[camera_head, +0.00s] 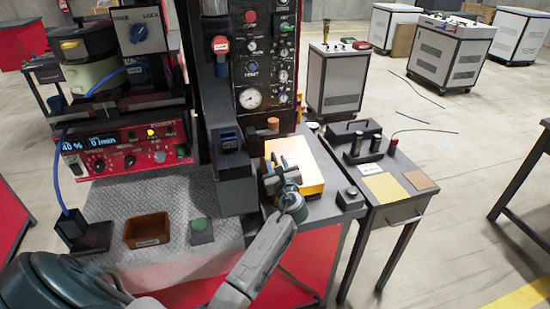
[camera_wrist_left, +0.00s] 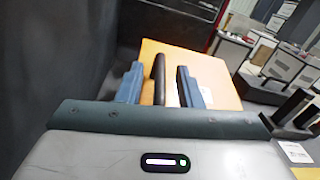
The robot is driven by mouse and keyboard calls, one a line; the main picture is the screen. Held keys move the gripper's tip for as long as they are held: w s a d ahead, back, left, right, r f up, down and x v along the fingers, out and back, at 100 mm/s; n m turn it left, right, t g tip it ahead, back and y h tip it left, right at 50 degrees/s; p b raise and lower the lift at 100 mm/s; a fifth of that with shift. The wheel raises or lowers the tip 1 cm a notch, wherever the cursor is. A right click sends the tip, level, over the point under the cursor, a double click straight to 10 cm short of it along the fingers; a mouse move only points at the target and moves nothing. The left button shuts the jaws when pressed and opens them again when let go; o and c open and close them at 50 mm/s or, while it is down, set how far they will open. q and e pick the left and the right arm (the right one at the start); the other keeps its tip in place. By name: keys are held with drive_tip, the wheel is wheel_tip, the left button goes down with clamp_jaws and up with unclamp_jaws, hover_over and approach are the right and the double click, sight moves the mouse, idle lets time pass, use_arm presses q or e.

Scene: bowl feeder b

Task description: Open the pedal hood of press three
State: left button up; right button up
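A yellow-orange box-like hood (camera_head: 312,180) with a pale top sits at the foot of the dark press column (camera_head: 228,130); I take it as the pedal hood. My left gripper (camera_head: 280,166) is over its left part. In the left wrist view the hood (camera_wrist_left: 215,75) shows as an orange surface with a black bar-like handle (camera_wrist_left: 159,80). The left gripper's two blue fingers (camera_wrist_left: 158,84) stand apart on either side of the bar, with gaps visible on both sides. Contact cannot be told. The hood appears closed. My right gripper is not in view.
A red control box (camera_head: 125,145) and bowl feeder (camera_head: 88,60) stand left. A brown bin (camera_head: 147,230) and green button (camera_head: 199,225) are on the mat. A gauge panel (camera_head: 268,60) rises behind the hood. A side table (camera_head: 397,205) with a dark fixture stands right.

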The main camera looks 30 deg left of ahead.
use_arm(q)
drive_tip(key=shift+w+a, duration=0.65)
drive_tip(key=shift+a, duration=0.05)
drive_tip(key=shift+w+a, duration=0.15)
drive_tip(key=c, duration=0.6)
clamp_jaws()
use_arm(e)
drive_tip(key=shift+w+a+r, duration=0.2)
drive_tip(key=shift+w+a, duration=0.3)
use_arm(q)
drive_tip(key=shift+r, duration=0.1)
